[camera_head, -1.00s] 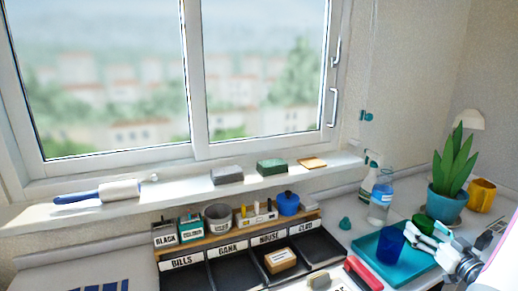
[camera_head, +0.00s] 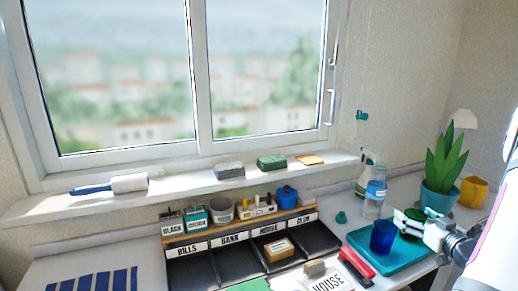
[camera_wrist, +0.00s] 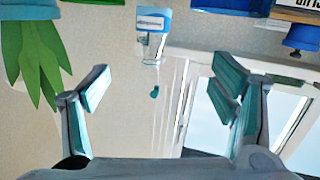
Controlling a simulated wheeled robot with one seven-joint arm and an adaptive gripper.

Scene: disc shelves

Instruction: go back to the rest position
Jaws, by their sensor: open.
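My gripper (camera_head: 408,222) is at the right in the head view, over or behind the back part of the teal tray (camera_head: 362,257), close to the blue cup (camera_head: 382,238). I cannot tell its exact height. In the wrist view my gripper (camera_wrist: 162,92) shows two spread fingers with nothing between them. It is open and empty. Part of my arm is cut off by the right edge of the head view.
A green round thing (camera_head: 411,227) is partly hidden behind my gripper. A potted plant (camera_head: 443,172), yellow mug (camera_head: 473,191) and spray bottle (camera_head: 375,195) stand nearby. A labelled black sorter (camera_head: 237,262) is at the front. The window wall (camera_head: 405,95) is behind.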

